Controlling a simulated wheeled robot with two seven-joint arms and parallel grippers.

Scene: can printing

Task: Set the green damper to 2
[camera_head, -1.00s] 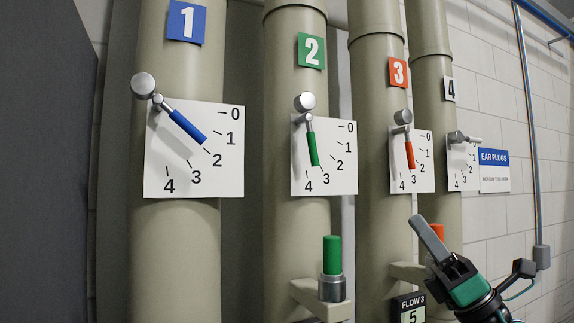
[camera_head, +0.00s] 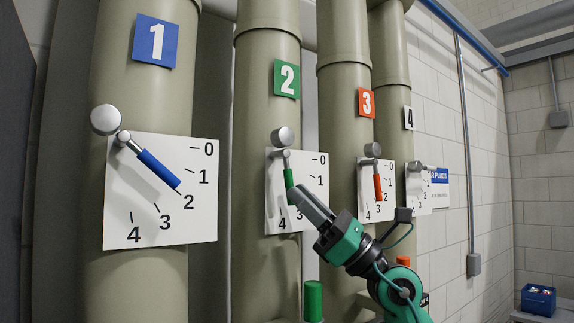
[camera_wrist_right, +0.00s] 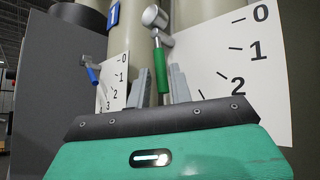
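The green damper handle (camera_head: 288,179) hangs from its pivot on the white dial plate (camera_head: 273,208) of pipe 2. It points steeply down, toward the lower numbers; the dial's 2 and part of the scale are hidden behind my gripper. My right gripper (camera_head: 300,196) is at the handle's lower end, reaching up from the lower right. In the right wrist view, its two grey fingers stand apart, with the green handle (camera_wrist_right: 162,72) between them and a gap showing on each side. Contact cannot be seen. My left gripper is not in view.
The blue damper handle (camera_head: 158,171) on pipe 1 points near 2. The red handle (camera_head: 377,187) on pipe 3 and a grey one (camera_head: 421,167) on pipe 4 are to the right. A green-topped fitting (camera_head: 313,300) stands below dial 2.

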